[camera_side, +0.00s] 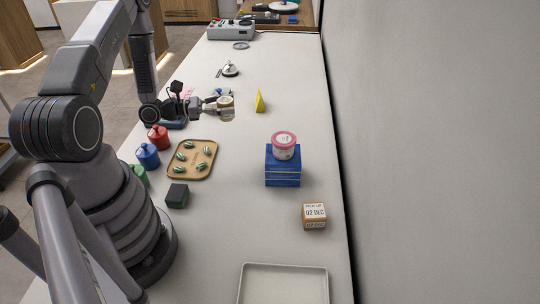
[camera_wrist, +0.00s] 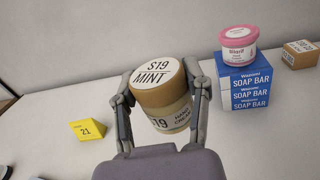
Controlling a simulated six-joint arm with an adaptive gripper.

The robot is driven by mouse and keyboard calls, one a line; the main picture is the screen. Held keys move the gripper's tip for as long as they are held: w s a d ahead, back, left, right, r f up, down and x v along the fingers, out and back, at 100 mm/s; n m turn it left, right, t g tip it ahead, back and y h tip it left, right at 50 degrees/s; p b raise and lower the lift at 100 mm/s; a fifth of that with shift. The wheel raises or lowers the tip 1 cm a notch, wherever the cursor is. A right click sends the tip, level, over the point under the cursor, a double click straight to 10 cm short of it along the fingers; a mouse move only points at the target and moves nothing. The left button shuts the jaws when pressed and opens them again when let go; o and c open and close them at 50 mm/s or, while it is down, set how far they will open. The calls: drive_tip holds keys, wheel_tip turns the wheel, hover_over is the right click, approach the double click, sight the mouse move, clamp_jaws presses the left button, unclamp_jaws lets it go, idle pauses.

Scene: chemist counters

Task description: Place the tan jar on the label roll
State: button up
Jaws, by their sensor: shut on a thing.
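The tan jar (camera_wrist: 165,112) has a tan lid whose white top reads "$19 MINT" and a hand cream label. My gripper (camera_wrist: 160,100) is shut on it, with one finger on each side. In the side view the jar (camera_side: 226,106) is held at my gripper (camera_side: 217,106), over the middle-left of the counter, tilted in the wrist view.
A yellow price wedge (camera_side: 260,101) stands right of the jar. Blue soap boxes (camera_side: 283,170) carry a pink-lidded tub (camera_side: 284,146). The counter's centre is clear.

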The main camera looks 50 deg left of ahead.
drive_tip(key=shift+s+a+r+t+y, duration=0.1)
drive_tip(key=shift+s+r+t+y, duration=0.1)
drive_tip(key=shift+r+t+y, duration=0.15)
drive_tip(key=a+r+n+t+y, duration=0.2)
drive_tip(key=a+r+n+y, duration=0.1)
drive_tip(key=a+n+y, duration=0.5)
drive_tip(key=n+g+y, duration=0.2)
drive_tip(key=n+y, duration=0.2)
drive_tip(key=y, duration=0.5)
hover_over(213, 105)
drive_tip(key=w+a, duration=0.1)
drive_tip(key=a, duration=0.1)
wheel_tip(213, 105, down, 8)
drive_tip(key=shift+w+r, duration=0.1)
drive_tip(key=shift+r, duration=0.15)
drive_tip(key=shift+w+a+f, duration=0.1)
drive_tip(key=shift+a+f, duration=0.05)
drive_tip(key=shift+f, duration=0.8)
drive_tip(key=shift+w+a+f, duration=0.1)
drive_tip(key=shift+f, duration=0.8)
drive_tip(key=shift+f, duration=0.1)
drive_tip(key=o, duration=1.2)
